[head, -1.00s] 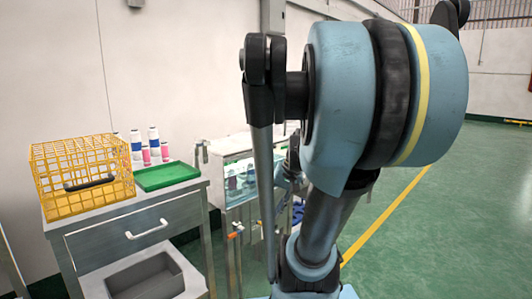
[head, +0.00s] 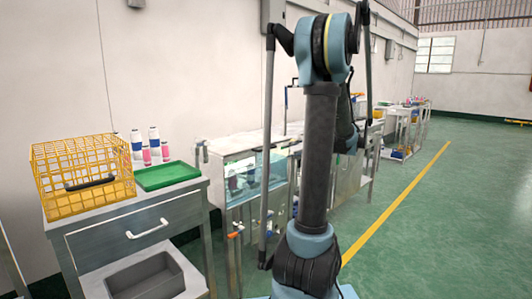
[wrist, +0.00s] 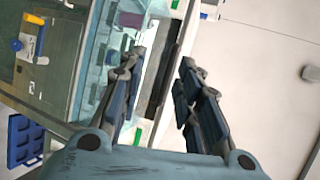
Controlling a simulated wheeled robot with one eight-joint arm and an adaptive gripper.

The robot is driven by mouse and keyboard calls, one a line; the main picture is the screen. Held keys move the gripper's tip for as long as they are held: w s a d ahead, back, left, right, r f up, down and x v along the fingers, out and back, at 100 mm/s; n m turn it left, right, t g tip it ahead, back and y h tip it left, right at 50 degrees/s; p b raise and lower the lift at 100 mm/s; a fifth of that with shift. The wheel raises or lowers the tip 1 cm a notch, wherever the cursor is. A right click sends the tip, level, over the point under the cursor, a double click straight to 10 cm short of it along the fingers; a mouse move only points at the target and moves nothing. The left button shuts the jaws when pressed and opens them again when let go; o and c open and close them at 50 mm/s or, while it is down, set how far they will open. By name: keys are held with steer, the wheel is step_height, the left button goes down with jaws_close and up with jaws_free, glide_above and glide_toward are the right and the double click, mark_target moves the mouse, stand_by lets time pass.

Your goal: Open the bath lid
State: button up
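The bath (head: 245,178) is a glass-fronted tank with bluish contents, just right of the drawer table in the head view. Its pale top (head: 235,143) looks flat, and my arm covers its right part. I cannot clearly tell the lid's edges or handle. In the wrist view the bath (wrist: 95,65) shows as a pale blue glassy box at upper left. My gripper (wrist: 162,60) is open, its two dark fingers apart over the bath's wall-side edge, with a dark strip showing between them. I see nothing held. Contact cannot be told. In the head view my gripper is hidden.
A yellow wire basket (head: 82,172), a green tray (head: 167,176) and several small bottles (head: 150,146) stand on the drawer table (head: 130,215). The wall (head: 200,60) is close behind. More benches (head: 400,125) stand further right. The green floor (head: 450,220) is clear.

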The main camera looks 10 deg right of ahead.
mark_target(268, 149)
steer(key=w+d+t+y, duration=0.1)
steer(key=w+d, duration=0.1)
steer(key=d, duration=0.3)
steer(key=shift+m, duration=0.3)
steer(key=x, duration=1.1)
steer(key=r+x, duration=0.1)
steer(key=x, duration=0.5)
steer(key=shift+w+r, duration=0.1)
steer(key=shift+w, duration=0.3)
jaws_close()
steer(key=shift+a, duration=0.15)
steer(key=shift+r, duration=0.15)
